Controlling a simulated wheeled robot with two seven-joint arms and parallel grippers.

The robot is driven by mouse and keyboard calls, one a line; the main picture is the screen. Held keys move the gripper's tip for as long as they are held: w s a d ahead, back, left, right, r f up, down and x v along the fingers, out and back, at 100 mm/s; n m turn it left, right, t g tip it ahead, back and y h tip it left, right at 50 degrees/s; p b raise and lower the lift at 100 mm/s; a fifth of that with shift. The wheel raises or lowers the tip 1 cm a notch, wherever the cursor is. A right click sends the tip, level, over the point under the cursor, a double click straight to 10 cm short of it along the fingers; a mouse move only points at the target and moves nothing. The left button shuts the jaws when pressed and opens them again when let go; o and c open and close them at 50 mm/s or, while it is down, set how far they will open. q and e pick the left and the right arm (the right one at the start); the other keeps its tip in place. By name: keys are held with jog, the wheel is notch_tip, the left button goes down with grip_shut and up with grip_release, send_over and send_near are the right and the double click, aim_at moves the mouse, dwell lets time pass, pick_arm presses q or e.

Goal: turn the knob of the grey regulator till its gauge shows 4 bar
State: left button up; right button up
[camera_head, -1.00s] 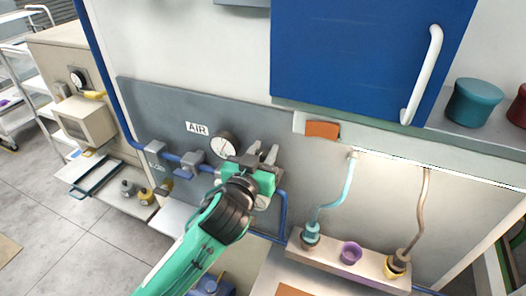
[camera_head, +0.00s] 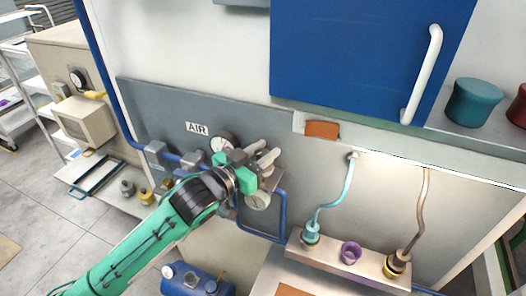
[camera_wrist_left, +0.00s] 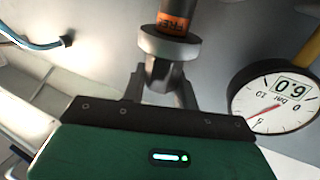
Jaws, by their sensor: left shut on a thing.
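My left gripper (camera_head: 263,155) is at the regulator on the grey wall panel and hides most of its body. In the left wrist view its fingers (camera_wrist_left: 160,84) are shut around the pale grey knob (camera_wrist_left: 168,44), which has an orange lettered band. The gauge (camera_wrist_left: 277,100) beside it shows upside down. Its red needle points down-left in the picture, and its window appears to read 6.0. In the head view a small round gauge (camera_head: 258,201) sits just below the gripper. My right gripper is not in view.
A larger gauge (camera_head: 221,145) is just left of the gripper, on the blue pipe line below the AIR sign (camera_head: 197,128). A blue cabinet (camera_head: 365,60) overhangs above right. A ledge (camera_head: 345,268) with hose fittings lies to the right, a blue unit (camera_head: 195,281) below.

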pick_arm(q)
jog(key=o, duration=1)
jog(key=shift+c, duration=0.2)
jog(key=shift+s+a, duration=0.1)
jog(key=shift+s+a+f+b, duration=0.1)
jog(key=shift+s+a+b, duration=0.1)
jog(key=shift+b, duration=0.15)
jog(key=b+v, duration=0.5)
jog(key=v, duration=0.8)
jog(key=shift+b, duration=0.4)
